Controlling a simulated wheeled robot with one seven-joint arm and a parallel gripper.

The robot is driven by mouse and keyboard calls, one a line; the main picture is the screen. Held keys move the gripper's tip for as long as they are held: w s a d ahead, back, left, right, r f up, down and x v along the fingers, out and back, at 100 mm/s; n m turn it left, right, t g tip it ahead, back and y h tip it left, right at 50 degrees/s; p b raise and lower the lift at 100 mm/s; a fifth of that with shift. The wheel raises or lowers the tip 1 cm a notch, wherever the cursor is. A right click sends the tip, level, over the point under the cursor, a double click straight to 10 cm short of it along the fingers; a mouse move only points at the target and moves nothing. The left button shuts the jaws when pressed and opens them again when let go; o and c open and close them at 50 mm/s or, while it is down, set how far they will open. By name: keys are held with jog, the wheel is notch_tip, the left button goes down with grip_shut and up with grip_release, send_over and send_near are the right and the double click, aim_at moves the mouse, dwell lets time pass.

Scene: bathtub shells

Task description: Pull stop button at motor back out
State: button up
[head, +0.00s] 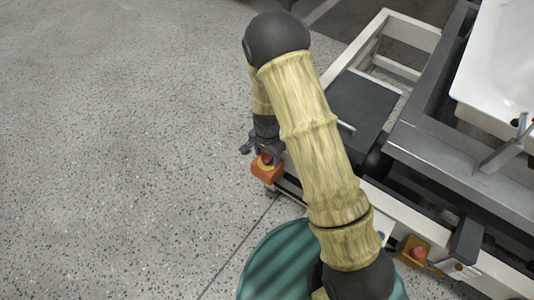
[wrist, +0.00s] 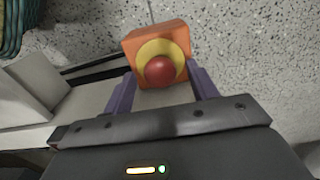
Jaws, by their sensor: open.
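An orange box (head: 265,173) with a red stop button (head: 265,159) is at the corner of the white frame, left of centre in the head view. In the wrist view the red button (wrist: 160,70) has a round head on a yellow disc, on the orange box (wrist: 150,37). My gripper (wrist: 162,78) is open there, with one purple finger to each side of the button. I cannot tell if the fingers touch it. In the head view my gripper (head: 263,147) is beside the box, partly hidden. Whether the button is pushed in is unclear.
A second red button on a yellow box (head: 414,250) is on the frame at lower right. A white tub shell (head: 495,75) lies on the grey rig (head: 430,145) at right. A green round thing (head: 280,265) is below. Speckled floor (head: 110,150) at left is clear.

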jog(key=c, duration=1)
jog(key=shift+r+p, duration=0.2)
jog(key=shift+p, duration=0.1)
jog(key=shift+r, duration=0.15)
jog(key=o, duration=1)
